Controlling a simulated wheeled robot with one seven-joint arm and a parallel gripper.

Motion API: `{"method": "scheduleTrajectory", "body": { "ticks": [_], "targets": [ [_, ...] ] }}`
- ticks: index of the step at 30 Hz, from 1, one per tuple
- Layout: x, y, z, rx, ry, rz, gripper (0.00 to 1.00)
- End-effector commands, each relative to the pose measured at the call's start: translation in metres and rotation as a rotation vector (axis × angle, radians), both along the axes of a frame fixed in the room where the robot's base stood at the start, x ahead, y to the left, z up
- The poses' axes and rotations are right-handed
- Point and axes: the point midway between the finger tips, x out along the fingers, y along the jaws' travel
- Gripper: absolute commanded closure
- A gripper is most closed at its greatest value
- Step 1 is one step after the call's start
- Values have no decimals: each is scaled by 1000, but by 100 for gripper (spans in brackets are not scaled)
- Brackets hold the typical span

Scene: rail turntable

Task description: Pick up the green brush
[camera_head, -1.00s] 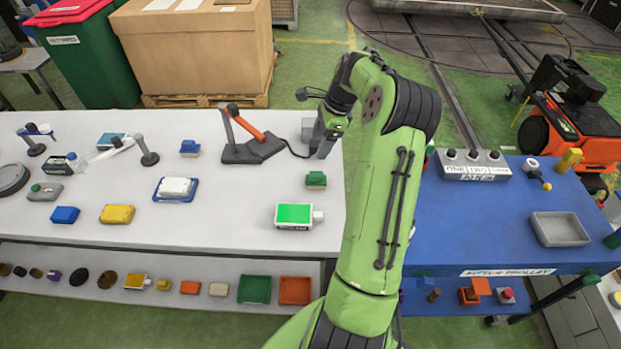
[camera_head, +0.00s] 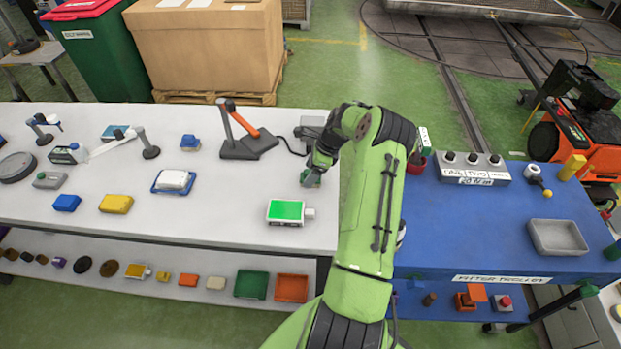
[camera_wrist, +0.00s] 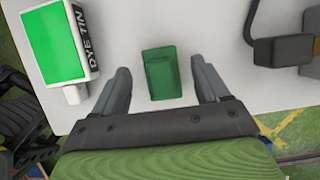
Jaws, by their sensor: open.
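The green brush (camera_wrist: 161,76) shows in the wrist view as a green block lying on the white table. It sits between the two spread fingers of my gripper (camera_wrist: 162,85), with a gap on both sides. In the head view my gripper (camera_head: 312,172) is low over the table's right part. The brush (camera_head: 311,182) is there mostly hidden behind it, with only a bit of green showing. My gripper is open and holds nothing.
A white box with a green top (camera_head: 285,212) lies on the white table (camera_head: 230,215) close to the brush. A soldering-type stand with an orange arm (camera_head: 246,140) stands behind. A blue table (camera_head: 450,240) is at the right.

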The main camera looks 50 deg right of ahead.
Motion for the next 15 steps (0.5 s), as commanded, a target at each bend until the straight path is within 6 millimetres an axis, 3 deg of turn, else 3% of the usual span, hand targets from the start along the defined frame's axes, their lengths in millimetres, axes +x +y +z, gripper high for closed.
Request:
{"method": "scheduleTrajectory", "body": {
  "ticks": [4,11,15],
  "targets": [
    [7,5,-20,0,0,0,26],
    [7,5,-23,-1,0,0,26],
    [7,5,-22,-1,0,0,47]
  ]
}}
